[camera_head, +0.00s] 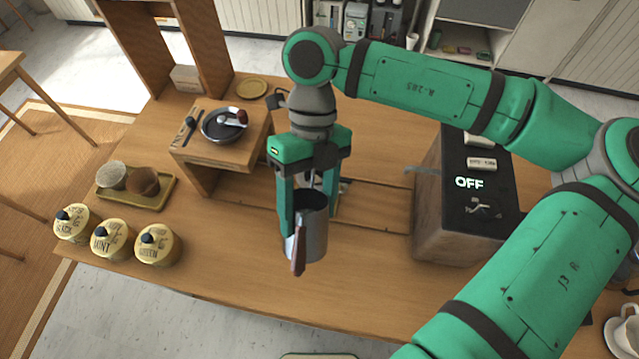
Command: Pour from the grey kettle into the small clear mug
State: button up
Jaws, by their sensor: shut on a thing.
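My gripper (310,210) points down over the front middle of the wooden cart and is shut on a grey kettle (315,232). The kettle is a grey metal cylinder with a brown wooden handle (299,251) facing the camera. It looks about upright; its spout is not visible, and I cannot tell its height above the counter. A small, pale, see-through vessel (112,176) stands on a tray at the left, well apart from the kettle. It may be the small clear mug; its handle and contents cannot be made out.
The yellow tray (166,193) also holds a brown round thing (144,181). Several tea tins (111,240) line the front left edge. A wooden stand (207,152) bears a dark bowl (223,126). A black-topped box (462,205) reading "OFF" stands right. Counter between tray and kettle is clear.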

jog(key=shift+w+r+g, duration=0.1)
jog(key=shift+r+g, duration=0.25)
jog(key=shift+g, duration=0.05)
dwell(0.8)
jog(key=shift+w+r+g, duration=0.1)
jog(key=shift+r+g, duration=0.2)
jog(key=shift+r, duration=0.05)
jog(key=shift+f, duration=0.1)
dwell(1.9)
jog(key=shift+f+t, duration=0.25)
jog(key=shift+t, duration=0.15)
jog(key=shift+s+f, duration=0.2)
jog(key=shift+f, duration=0.05)
jog(key=shift+w+r, duration=0.1)
jog(key=shift+r, duration=0.2)
dwell(0.7)
jog(key=shift+w+d+r+g, duration=0.1)
jog(key=shift+w+r+g, duration=0.05)
jog(key=shift+g, duration=0.15)
jog(key=shift+r, duration=0.2)
dwell(0.4)
jog(key=shift+f, duration=0.1)
dwell(1.1)
